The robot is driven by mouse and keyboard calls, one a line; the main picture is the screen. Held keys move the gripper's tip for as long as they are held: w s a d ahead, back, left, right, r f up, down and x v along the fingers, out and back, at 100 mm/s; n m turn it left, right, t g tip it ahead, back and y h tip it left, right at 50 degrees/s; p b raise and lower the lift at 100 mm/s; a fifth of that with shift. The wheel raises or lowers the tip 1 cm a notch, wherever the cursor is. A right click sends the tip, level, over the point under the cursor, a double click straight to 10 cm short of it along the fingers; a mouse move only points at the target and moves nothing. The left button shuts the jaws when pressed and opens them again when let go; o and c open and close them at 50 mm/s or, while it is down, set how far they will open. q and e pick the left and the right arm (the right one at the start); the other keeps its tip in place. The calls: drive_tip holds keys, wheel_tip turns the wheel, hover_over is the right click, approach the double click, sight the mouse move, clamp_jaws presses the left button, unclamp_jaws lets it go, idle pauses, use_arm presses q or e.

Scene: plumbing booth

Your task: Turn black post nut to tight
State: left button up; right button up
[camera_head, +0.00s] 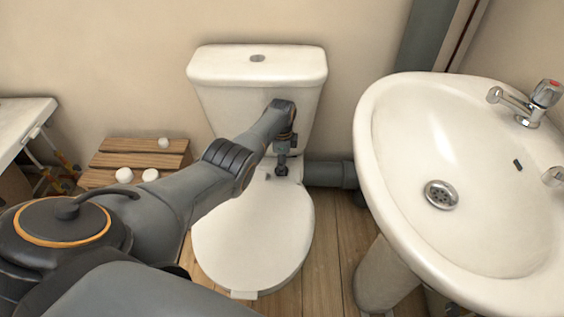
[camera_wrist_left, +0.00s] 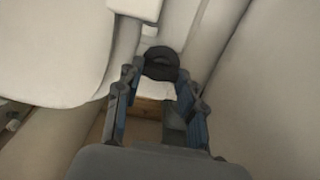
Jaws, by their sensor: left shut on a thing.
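The black post nut (camera_wrist_left: 161,63) shows in the left wrist view as a dark rounded piece between the fingertips, beside white toilet surfaces. My left gripper (camera_wrist_left: 160,76) is shut on it, with one finger on each side. In the head view my left gripper (camera_head: 282,168) points down at the back of the toilet seat, in front of the cistern (camera_head: 257,66). The nut cannot be made out there. The closed white lid (camera_head: 250,240) lies just in front of the gripper. My right gripper is not in view.
A white basin (camera_head: 400,105) with taps (camera_head: 532,103) stands close on the right. A grey pipe (camera_head: 328,174) runs behind the toilet. A wooden slatted stand (camera_head: 120,160) with white round pieces (camera_head: 124,175) is at left, beside a white table (camera_head: 18,125).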

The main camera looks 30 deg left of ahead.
use_arm(q)
drive_tip(key=shift+m, duration=3.7)
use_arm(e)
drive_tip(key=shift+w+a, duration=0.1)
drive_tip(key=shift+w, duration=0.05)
use_arm(q)
drive_tip(key=shift+m, duration=0.6)
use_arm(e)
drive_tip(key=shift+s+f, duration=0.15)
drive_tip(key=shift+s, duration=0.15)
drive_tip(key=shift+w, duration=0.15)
use_arm(q)
drive_tip(key=o, duration=1.2)
